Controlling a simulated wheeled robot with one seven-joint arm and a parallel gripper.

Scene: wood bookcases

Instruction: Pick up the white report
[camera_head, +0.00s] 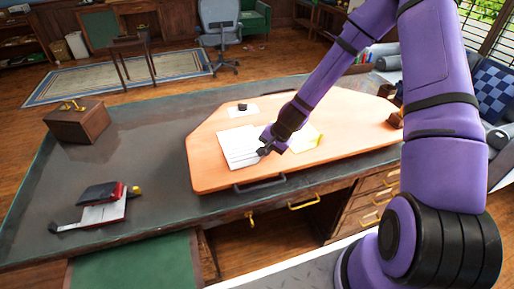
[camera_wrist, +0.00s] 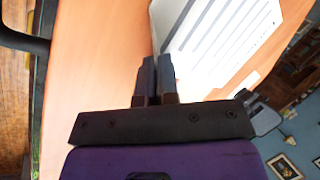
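The white report (camera_head: 238,147) is a thin sheet or booklet with lines of print, on the light wooden board (camera_head: 210,172) on the desk. It fills the upper middle of the wrist view (camera_wrist: 225,40). My gripper (camera_head: 264,150) is at the report's right edge, low over the board. In the wrist view its two dark fingers (camera_wrist: 158,75) are close together, and the report's near corner runs in to the fingertips. The fingers look shut on that thin edge; the contact itself is partly hidden. The report looks flat or nearly flat on the board.
A yellow item (camera_head: 313,140) and papers lie right of my gripper. A small dark object (camera_head: 242,107) sits on a paper behind the report. A red-and-black book (camera_head: 103,192) on papers and a wooden box (camera_head: 78,122) are on the left. The grey desk top between is clear.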

